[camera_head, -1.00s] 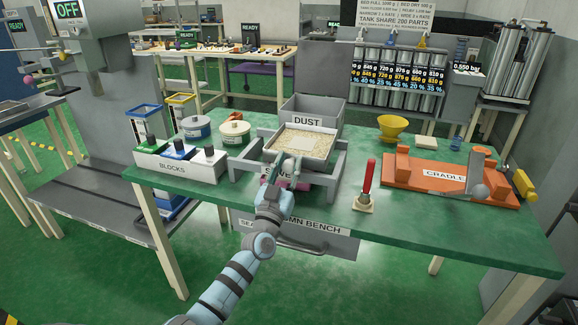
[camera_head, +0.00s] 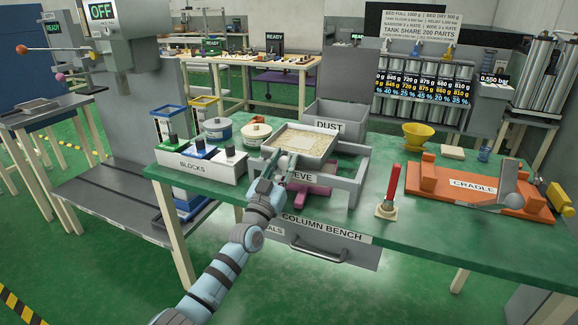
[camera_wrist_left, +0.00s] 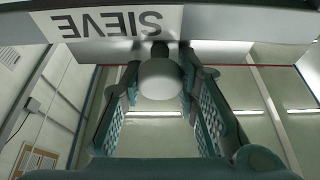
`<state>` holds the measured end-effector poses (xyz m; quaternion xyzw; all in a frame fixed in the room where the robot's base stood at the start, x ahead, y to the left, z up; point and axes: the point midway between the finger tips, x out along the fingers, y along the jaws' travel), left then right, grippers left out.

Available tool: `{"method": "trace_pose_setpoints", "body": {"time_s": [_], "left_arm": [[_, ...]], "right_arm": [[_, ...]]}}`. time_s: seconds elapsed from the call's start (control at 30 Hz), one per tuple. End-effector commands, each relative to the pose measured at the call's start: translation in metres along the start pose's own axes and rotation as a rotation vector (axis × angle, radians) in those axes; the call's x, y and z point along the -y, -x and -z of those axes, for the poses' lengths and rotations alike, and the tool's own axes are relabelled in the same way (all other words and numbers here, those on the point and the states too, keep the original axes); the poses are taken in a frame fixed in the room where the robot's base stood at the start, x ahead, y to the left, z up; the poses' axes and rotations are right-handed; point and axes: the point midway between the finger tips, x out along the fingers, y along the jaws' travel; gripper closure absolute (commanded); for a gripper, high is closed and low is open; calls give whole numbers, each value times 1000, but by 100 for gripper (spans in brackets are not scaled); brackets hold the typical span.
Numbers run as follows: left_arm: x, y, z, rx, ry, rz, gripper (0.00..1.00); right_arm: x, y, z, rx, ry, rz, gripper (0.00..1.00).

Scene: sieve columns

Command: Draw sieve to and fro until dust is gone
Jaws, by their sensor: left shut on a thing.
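The sieve (camera_head: 301,142) is a pale square tray holding beige grains. It sits toward the left side of its grey frame (camera_head: 352,180). My left gripper (camera_head: 283,166) is at the sieve's front, shut on its handle. In the left wrist view the round pale knob (camera_wrist_left: 160,78) is between my left gripper's fingers (camera_wrist_left: 160,90), below the upside-down SIEVE label (camera_wrist_left: 108,22). The grey dust box (camera_head: 350,117), marked DUST, stands behind the sieve. I cannot tell whether dust is left among the grains. My right gripper is not in view.
The blocks holder (camera_head: 198,165) and two round tubs stand close to the left. A pink piece (camera_head: 316,191) lies under the frame. A red-handled tool (camera_head: 388,195) stands to the right, then the orange cradle (camera_head: 470,188). The bench front between is clear.

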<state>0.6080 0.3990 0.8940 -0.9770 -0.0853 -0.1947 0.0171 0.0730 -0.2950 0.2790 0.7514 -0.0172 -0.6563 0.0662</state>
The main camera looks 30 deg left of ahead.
Motion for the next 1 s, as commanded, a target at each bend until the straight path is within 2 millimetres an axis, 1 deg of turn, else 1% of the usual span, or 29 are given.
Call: {"method": "trace_pose_setpoints", "body": {"time_s": [0.13, 0.17, 0.2, 0.27, 0.3, 0.5, 0.57, 0.67, 0.77, 0.9, 1.0], "left_arm": [[0, 0, 0, 2, 0, 1, 100], [1, 0, 0, 2, 1, 1, 70], [1, 1, 0, 2, 1, 1, 64], [1, 1, 0, 2, 1, 1, 54], [1, 1, 0, 2, 1, 1, 52], [1, 1, 0, 1, 0, 2, 52], [1, 1, 0, 1, 0, 2, 52], [1, 9, 0, 0, 0, 1, 52], [1, 29, -1, 2, 0, -1, 52], [0, 70, -1, 4, -1, -1, 52], [0, 95, -1, 5, 0, -1, 52]], "right_arm": [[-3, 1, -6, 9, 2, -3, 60], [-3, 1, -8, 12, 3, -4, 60], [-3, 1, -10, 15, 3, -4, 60], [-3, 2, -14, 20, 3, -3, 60], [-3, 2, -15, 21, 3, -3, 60], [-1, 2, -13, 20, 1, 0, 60], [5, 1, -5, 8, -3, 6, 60], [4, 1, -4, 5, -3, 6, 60], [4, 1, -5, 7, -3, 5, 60], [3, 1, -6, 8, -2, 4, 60], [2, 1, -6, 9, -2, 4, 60]]}}
